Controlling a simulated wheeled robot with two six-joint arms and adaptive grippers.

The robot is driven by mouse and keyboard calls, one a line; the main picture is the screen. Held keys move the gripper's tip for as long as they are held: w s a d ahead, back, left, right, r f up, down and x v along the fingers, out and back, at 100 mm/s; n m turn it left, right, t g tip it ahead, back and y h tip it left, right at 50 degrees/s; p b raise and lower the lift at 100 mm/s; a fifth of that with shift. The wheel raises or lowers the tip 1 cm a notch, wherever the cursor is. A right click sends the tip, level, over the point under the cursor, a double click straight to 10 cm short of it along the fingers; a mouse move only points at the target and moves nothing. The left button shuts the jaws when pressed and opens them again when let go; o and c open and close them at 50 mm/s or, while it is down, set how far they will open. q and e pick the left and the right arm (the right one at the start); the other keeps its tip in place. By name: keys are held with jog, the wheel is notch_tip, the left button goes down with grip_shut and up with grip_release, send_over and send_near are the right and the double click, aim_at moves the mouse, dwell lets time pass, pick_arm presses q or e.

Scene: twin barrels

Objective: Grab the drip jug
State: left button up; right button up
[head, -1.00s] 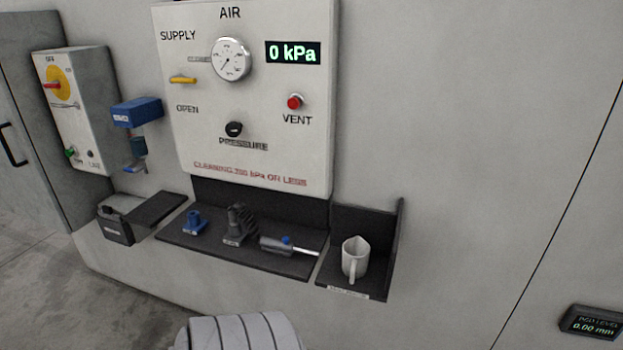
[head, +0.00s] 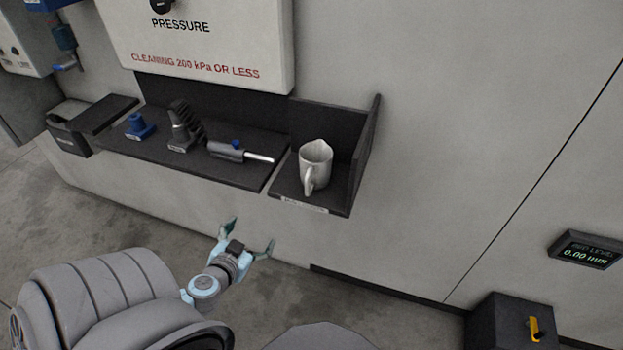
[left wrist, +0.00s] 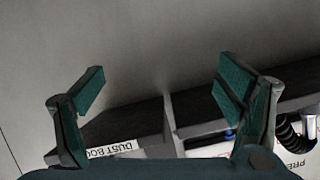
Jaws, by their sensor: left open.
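The drip jug, a pale cup-like jug (head: 317,158) with a spout and a handle, stands upright on the small dark right-hand shelf (head: 335,200) in the head view. Its handle faces me. My left gripper (head: 250,235) is open and empty, below and to the left of the jug in the picture, clearly apart from it. In the left wrist view my left gripper's two green fingers (left wrist: 163,80) are spread with nothing between them. I cannot make out the jug in that view. My right gripper is not in view.
A longer dark shelf (head: 185,158) beside the jug holds a blue fitting (head: 139,127), a dark ribbed piece (head: 183,127) and a grey tool with a metal tip (head: 235,152). A dark upright side wall (head: 367,150) bounds the jug's shelf on the right. The front is open.

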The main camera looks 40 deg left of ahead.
aim_at(314, 169)
pick_arm(q)
jog(key=w+d+r+t+h+b, duration=0.1)
jog(key=w+d+r+t, duration=0.2)
jog(key=r, duration=0.4)
jog(key=w+d+r+t+h+b, duration=0.1)
jog(key=d+r+t, duration=0.2)
jog(key=d+r, duration=0.3)
jog(key=shift+n, duration=0.3)
jog(key=w+a+p, duration=0.1)
jog(key=w, duration=0.3)
jog(key=w+r+p, duration=0.1)
jog(key=w+p, duration=0.1)
jog(key=w, duration=0.3)
jog(key=w+a+p, duration=0.1)
jog(key=w, duration=0.3)
jog(key=shift+w+a+r+p, duration=0.2)
jog(key=shift+a+r+p, duration=0.1)
jog(key=shift+w+f, duration=0.2)
jog(key=shift+w, duration=0.1)
jog(key=shift+s, duration=0.1)
jog(key=c, duration=1.3)
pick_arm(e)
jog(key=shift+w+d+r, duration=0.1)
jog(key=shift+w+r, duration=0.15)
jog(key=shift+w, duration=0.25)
